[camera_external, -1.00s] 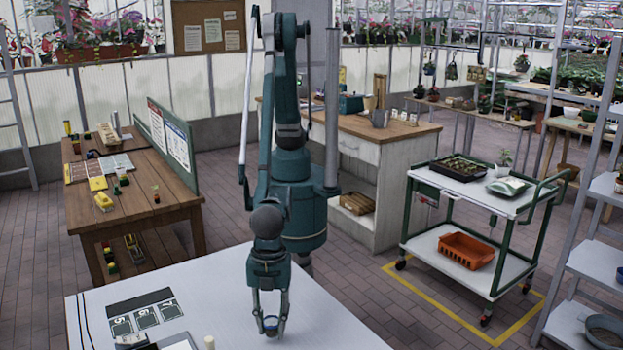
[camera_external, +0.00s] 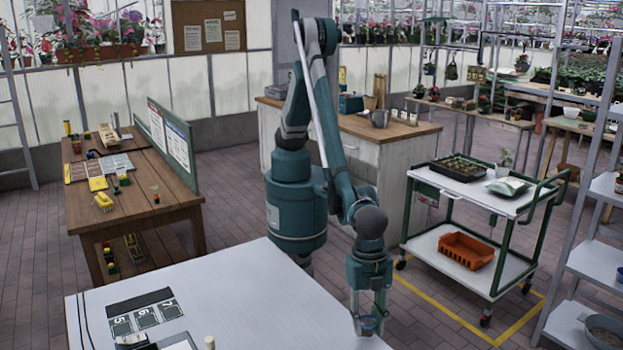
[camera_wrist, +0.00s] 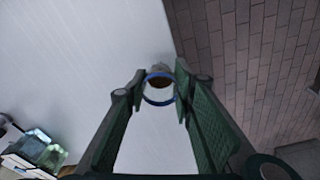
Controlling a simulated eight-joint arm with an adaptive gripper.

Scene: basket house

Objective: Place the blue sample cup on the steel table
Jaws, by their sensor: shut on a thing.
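My gripper (camera_external: 369,314) is shut on the small blue sample cup (camera_external: 368,326) and points downward. In the wrist view the cup's blue rim (camera_wrist: 159,101) sits between the two green fingers, with a brownish, darker part beyond it. The steel table (camera_external: 250,290) is the pale surface at the front of the outside view. The cup is at the table's right edge in both views; part of it lines up with the brick floor. I cannot tell whether the cup touches the tabletop.
A dark numbered mat (camera_external: 145,312) lies on the left part of the table, with small items at its front. A green cart (camera_external: 480,200) with an orange bin stands on the floor to the right. The middle of the table is clear.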

